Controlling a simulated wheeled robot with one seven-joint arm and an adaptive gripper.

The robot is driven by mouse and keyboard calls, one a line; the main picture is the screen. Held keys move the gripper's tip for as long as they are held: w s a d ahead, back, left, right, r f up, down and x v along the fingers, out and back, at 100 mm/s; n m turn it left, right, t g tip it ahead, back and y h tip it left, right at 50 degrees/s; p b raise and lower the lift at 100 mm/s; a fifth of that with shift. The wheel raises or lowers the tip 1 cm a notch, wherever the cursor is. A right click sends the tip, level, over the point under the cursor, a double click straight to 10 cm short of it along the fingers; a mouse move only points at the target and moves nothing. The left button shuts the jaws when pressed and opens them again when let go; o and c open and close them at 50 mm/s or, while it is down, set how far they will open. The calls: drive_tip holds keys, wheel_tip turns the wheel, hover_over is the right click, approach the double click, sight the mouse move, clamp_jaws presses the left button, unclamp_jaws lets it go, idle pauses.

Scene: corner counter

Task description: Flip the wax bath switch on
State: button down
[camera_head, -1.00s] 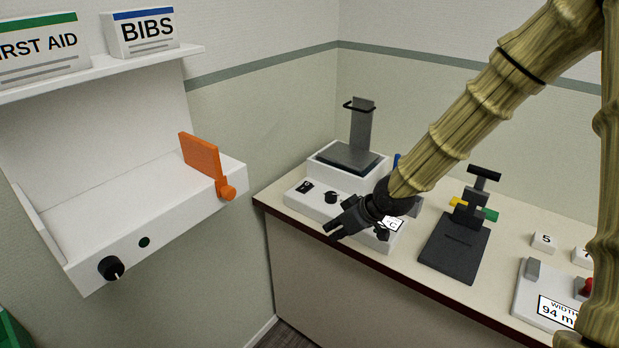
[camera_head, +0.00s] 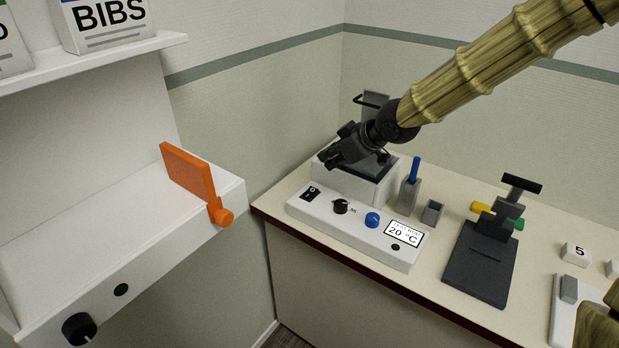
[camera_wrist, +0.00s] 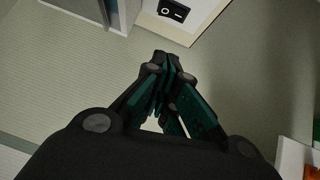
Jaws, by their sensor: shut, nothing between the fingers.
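The wax bath (camera_head: 352,183) is a white box with a dark top on the counter. Its white front panel carries a black rocker switch (camera_head: 311,193) at the left end, a black knob (camera_head: 341,206), a blue knob (camera_head: 373,219) and a display (camera_head: 404,233) reading 20 °C. The switch also shows in the wrist view (camera_wrist: 173,11), marked with a circle and a bar. My gripper (camera_head: 332,161) is above the bath's left part, apart from the switch, and points left and down. Its fingers (camera_wrist: 166,100) are together and empty. The arm hides part of the bath's top and upright lid.
A white wall unit (camera_head: 70,250) with an orange lever (camera_head: 190,176) stands at the left. Grey holders (camera_head: 409,196) are right of the bath, one with a blue stick. A black stand (camera_head: 482,262) is further right. The counter's front edge (camera_head: 330,247) is clear.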

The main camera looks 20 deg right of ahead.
drive_tip(key=p, duration=0.1)
hover_over(312, 192)
wheel_tip(312, 192, down, 7)
drive_tip(key=shift+s+f, duration=0.15)
drive_tip(key=shift+w+f, duration=0.2)
drive_tip(key=shift+f, duration=0.85)
drive_tip(key=shift+d+f+p, duration=0.15)
drive_tip(key=shift+f+p, duration=0.2)
drive_tip(key=shift+f, duration=0.7)
drive_tip(key=shift+w+f, duration=0.1)
drive_tip(key=shift+d+f, duration=0.1)
drive_tip(key=shift+f, duration=0.05)
drive_tip(key=shift+a, duration=0.2)
